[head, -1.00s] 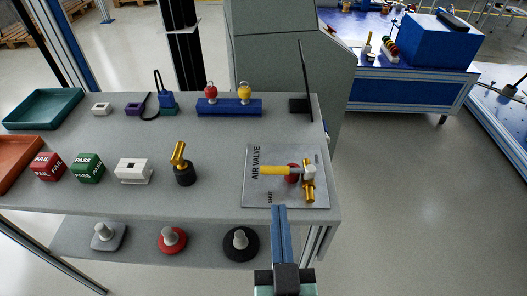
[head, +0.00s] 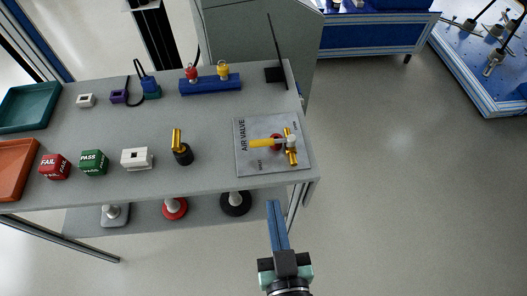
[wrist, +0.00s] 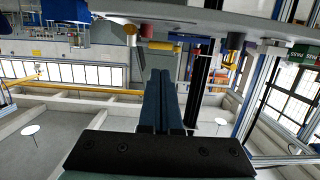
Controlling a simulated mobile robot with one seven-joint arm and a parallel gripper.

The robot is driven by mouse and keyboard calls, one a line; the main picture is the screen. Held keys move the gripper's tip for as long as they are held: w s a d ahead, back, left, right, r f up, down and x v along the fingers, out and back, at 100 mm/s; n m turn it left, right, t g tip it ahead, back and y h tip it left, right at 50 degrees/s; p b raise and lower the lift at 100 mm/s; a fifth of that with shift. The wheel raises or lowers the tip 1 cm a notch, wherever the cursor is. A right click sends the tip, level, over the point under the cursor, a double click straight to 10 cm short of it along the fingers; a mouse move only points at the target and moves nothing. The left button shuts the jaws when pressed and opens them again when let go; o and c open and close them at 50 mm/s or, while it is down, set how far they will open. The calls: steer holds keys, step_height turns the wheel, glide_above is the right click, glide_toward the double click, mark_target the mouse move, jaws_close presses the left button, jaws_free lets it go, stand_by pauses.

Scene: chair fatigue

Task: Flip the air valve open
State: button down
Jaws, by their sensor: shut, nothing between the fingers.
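The air valve has a yellow lever (head: 264,143) lying sideways, pointing left from the brass valve body (head: 291,155). A red round part shows behind the lever. The valve sits on a grey plate (head: 248,163) marked AIR VALVE, at the right front of the table. My gripper (head: 272,205) is shut and empty, in front of and below the table's front edge, apart from the valve. In the wrist view the gripper's two blue fingers (wrist: 163,72) lie together, and the yellow lever (wrist: 160,46) shows just beyond their tips.
The grey table (head: 215,145) also holds a dark cylinder with a brass top (head: 182,153), a white block (head: 137,158), a green PASS cube (head: 93,162), a red FAIL cube (head: 55,167) and a blue rack (head: 210,85). The floor right of the table is clear.

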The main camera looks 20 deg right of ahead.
mark_target(263, 146)
steer(key=x, duration=1.4)
